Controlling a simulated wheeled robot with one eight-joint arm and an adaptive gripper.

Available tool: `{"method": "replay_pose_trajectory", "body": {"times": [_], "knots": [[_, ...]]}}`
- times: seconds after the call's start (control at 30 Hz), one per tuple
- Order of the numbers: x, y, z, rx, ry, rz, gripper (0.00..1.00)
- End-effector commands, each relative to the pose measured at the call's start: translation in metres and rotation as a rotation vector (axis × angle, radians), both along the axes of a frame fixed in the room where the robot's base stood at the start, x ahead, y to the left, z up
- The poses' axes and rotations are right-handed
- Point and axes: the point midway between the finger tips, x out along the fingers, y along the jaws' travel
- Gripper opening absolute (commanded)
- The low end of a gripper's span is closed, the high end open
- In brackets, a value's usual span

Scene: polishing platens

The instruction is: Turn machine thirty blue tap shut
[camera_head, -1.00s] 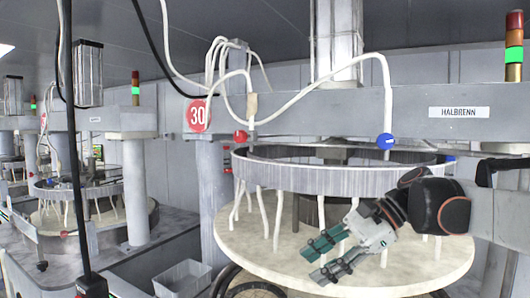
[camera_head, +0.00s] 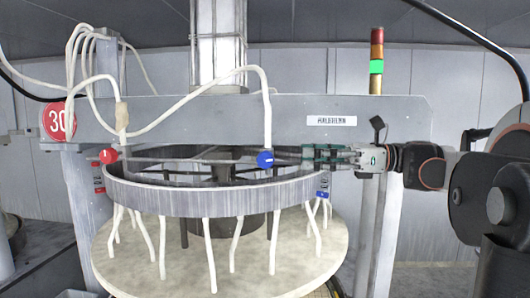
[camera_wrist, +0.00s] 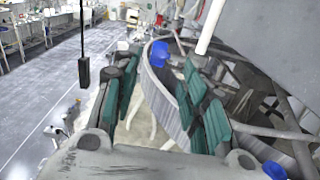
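The blue tap (camera_head: 265,159) is a round knob with a small white mark. In the wrist view the green-padded fingers (camera_wrist: 158,75) are spread apart with nothing held. The blue tap (camera_wrist: 161,50) shows ahead, in line with the gap between the fingertips.
A red tap (camera_head: 108,155) is on the left of the trough (camera_head: 200,196). Several white tubes hang from it over the round platen (camera_head: 130,262). A grey beam (camera_head: 290,118) runs above. A post with a signal lamp (camera_head: 376,66) stands behind my arm.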

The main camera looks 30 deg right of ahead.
Motion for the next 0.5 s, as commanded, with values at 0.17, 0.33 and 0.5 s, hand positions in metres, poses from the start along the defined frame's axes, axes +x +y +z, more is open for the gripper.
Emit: {"method": "replay_pose_trajectory", "body": {"times": [0.17,0.33,0.5], "knots": [[0.02,0.031,0.002,-0.001,0.0,0.005,0.4],[0.038,0.059,0.002,-0.001,0.0,0.004,0.4],[0.053,0.08,0.001,-0.001,0.0,0.003,0.4]]}}
